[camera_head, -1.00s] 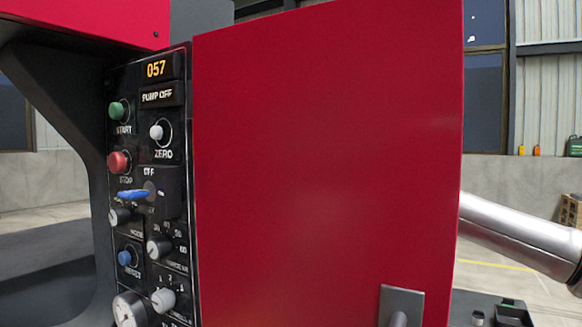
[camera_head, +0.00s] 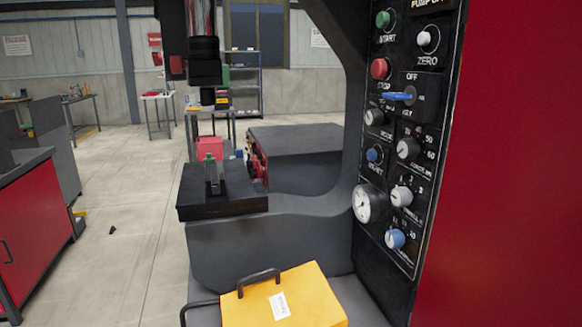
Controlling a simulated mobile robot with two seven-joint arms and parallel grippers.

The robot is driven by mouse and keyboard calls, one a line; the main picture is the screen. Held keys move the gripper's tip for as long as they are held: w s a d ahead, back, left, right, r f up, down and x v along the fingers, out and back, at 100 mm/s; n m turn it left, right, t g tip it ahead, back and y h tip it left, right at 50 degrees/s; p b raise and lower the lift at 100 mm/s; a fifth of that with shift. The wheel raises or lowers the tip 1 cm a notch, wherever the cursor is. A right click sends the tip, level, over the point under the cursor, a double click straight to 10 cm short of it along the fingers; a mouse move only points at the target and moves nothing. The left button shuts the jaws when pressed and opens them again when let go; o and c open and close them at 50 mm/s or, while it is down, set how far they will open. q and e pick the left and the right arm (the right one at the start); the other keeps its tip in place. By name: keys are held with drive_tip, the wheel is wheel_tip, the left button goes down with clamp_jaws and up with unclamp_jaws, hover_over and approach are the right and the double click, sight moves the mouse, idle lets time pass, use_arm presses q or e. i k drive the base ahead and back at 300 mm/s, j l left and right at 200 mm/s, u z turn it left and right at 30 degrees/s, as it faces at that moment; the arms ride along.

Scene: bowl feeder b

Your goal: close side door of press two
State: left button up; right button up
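The press has a dark grey frame (camera_head: 270,245) with a black control panel (camera_head: 385,225) on its front right. A large red panel (camera_head: 510,190), which looks like the side door, fills the right side of the view beside the control panel. It is cut off by the top, right and bottom edges, and its handle is out of view. I cannot tell its door angle from this view. Neither of my grippers is in view.
A yellow box (camera_head: 320,300) with a black handle sits low in front of the press. A black block (camera_head: 245,190) lies under the press ram (camera_head: 204,65). A red workbench (camera_head: 35,215) stands at left, with open floor (camera_head: 130,220) between.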

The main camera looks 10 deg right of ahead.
sight(504, 249)
drive_tip(key=k, duration=1.85)
